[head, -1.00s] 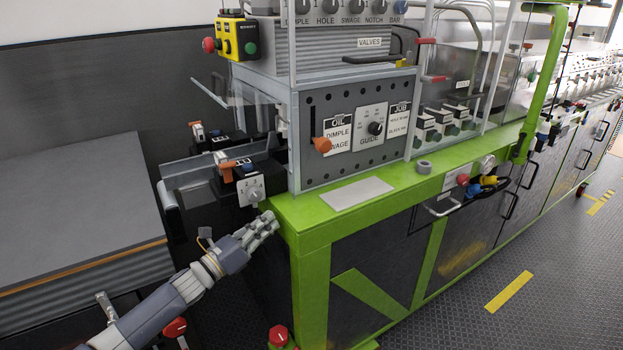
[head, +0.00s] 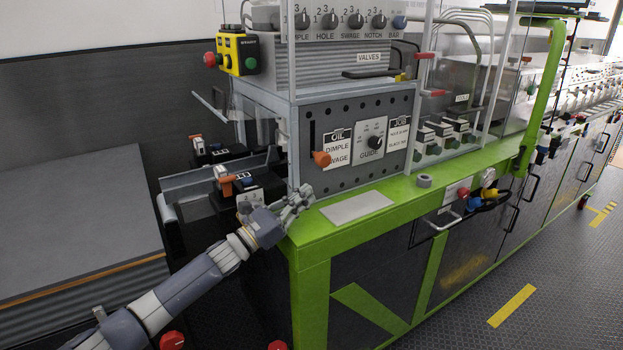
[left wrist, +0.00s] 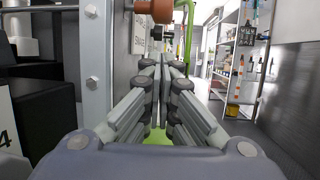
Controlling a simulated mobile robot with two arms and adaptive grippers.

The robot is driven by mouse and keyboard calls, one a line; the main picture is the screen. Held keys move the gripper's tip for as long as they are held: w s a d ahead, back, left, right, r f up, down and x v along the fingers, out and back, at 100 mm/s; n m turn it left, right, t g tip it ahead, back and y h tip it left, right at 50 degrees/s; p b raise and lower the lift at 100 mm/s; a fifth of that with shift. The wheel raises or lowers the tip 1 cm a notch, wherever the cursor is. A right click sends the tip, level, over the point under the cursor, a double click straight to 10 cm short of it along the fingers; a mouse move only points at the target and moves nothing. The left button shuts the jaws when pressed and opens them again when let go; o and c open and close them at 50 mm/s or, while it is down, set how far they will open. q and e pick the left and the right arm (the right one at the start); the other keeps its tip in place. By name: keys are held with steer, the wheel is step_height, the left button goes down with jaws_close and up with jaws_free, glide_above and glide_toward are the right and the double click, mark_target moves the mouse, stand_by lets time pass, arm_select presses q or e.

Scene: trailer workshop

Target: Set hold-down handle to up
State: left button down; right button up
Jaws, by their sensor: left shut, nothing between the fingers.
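The hold-down handle appears to be the orange knob (head: 321,159) on the grey panel (head: 350,177) of the machine. It sits near the lower end of a dark vertical slot, so it looks down; no label naming it can be read. My left gripper (head: 306,196) is shut and empty, just below and left of the knob, by the panel's lower left corner. They look apart. In the left wrist view the knob (left wrist: 154,10) shows at the top edge, above the closed fingertips (left wrist: 165,72). My right gripper is out of view.
The green bench edge (head: 330,235) runs under the panel, with a light plate (head: 356,206) on it. Another orange lever (head: 227,188) stands on the feed unit at left. A grey post (left wrist: 94,60) stands left of the fingers. The guide dial (head: 375,142) is right of the knob.

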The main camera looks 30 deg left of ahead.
arm_select(q)
steer(key=shift+w+d+r+p, duration=0.25)
steer(key=shift+w+r+p, duration=0.3)
steer(key=shift+r, duration=0.4)
steer(key=shift+w+d+r+p, duration=0.3)
steer(key=shift+w+r, duration=0.35)
steer(key=shift+r, duration=0.3)
step_height(320, 180, up, 7)
steer(key=p, duration=0.2)
steer(key=shift+r, duration=0.2)
steer(key=shift+s+a+f, duration=0.1)
steer(key=v, duration=1.2)
